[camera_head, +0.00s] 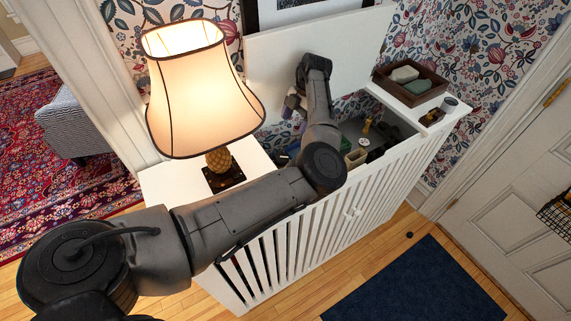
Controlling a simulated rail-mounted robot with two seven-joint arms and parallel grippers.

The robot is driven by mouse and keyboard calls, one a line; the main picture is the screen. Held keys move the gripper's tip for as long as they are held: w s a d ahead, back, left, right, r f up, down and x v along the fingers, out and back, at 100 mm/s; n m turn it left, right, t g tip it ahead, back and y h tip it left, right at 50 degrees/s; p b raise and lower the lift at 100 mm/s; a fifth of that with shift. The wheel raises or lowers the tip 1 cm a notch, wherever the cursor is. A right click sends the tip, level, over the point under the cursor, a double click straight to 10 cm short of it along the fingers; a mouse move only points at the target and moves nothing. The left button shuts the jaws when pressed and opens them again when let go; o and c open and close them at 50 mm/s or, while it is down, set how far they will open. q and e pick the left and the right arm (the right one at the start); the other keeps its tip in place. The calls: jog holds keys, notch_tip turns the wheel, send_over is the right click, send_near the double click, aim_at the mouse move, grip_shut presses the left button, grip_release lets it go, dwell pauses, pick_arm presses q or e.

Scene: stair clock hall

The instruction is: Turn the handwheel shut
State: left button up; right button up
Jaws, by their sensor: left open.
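My left arm comes in from the lower left and reaches over the slatted white cabinet (300,240). My left gripper (292,105) is at the far end of the arm, in front of the raised white lid and above the back left of the cabinet's open top. It is small and partly hidden by its own wrist, and it is open with nothing seen between the fingers. A small pale round piece (364,142) sits inside the open cabinet, right of my gripper and apart from it. I cannot tell whether it is the handwheel. My right gripper is not in view.
A lit lamp (195,90) stands on the cabinet's left end. The raised lid (275,55) leans at the back.

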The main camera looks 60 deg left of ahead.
aim_at(283, 157)
pick_arm(q)
jog(key=x, duration=1.2)
jog(key=shift+f+b, duration=0.1)
jog(key=shift+b, duration=0.3)
jog(key=shift+x, duration=0.85)
jog(key=c, duration=0.9)
jog(key=shift+m+y+p, duration=0.3)
jog(key=shift+m+p, duration=0.2)
jog(key=shift+p, duration=0.35)
jog(key=m+p, duration=0.1)
jog(key=m+y+p, duration=0.1)
jog(key=m+p, duration=0.3)
jog(key=shift+s+d+r+y, duration=0.1)
jog(key=shift+d+r+y, duration=0.1)
jog(key=shift+r+y, duration=0.15)
jog(key=m+y+p, duration=0.1)
jog(key=m+p, duration=0.2)
jog(key=shift+f+t, duration=0.15)
jog(key=shift+t, duration=0.25)
jog(key=shift+m+y+p, duration=0.25)
jog(key=shift+m+p, duration=0.25)
jog(key=shift+p, duration=0.05)
jog(key=shift+d+f, duration=0.1)
